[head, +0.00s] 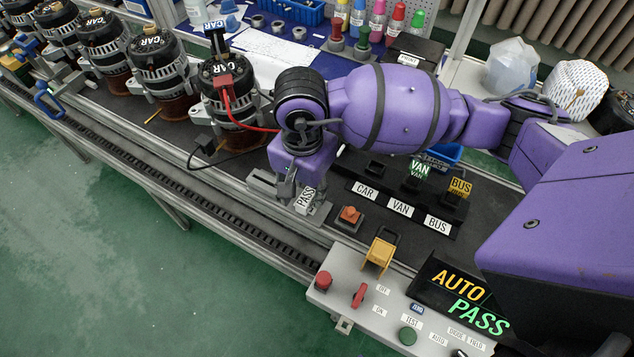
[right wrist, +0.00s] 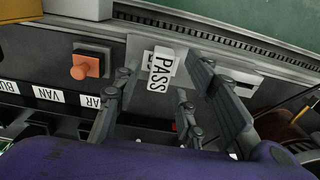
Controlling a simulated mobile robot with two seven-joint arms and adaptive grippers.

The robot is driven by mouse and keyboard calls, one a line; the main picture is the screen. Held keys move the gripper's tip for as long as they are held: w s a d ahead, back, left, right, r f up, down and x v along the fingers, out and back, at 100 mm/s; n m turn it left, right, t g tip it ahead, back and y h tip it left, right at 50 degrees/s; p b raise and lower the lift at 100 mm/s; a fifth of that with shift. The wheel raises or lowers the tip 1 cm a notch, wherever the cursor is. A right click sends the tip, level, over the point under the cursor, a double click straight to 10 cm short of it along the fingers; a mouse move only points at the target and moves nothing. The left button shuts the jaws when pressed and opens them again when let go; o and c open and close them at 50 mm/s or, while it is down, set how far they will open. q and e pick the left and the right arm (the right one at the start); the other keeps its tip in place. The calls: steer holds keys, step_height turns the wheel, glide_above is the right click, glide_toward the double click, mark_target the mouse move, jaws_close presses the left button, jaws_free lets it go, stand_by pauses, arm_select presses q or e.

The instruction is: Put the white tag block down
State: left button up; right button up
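The white tag block (head: 305,198) reads PASS and sits at a light grey metal plate (head: 317,213) beside the conveyor edge. In the right wrist view the block (right wrist: 162,68) stands over the plate (right wrist: 140,50), partly covering another printed label. My right gripper (head: 291,190) is just above the plate, pointing down. In the right wrist view its fingers (right wrist: 163,75) are spread on both sides of the block, with a visible gap on each side. Whether the block's base rests fully on the plate is hard to tell. My left gripper is not in view.
A red-orange button (head: 349,215) is close to the right of the plate. A black rack with CAR, VAN and BUS labels (head: 400,208) lies behind it. An alternator (head: 229,100) with a red cable stands left. A control box (head: 345,278) with switches is in front.

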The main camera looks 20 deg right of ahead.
mark_target(306, 196)
step_height(306, 196, up, 10)
stand_by(0.3)
steer(key=shift+w, duration=0.1)
stand_by(0.3)
steer(key=shift+f, duration=0.1)
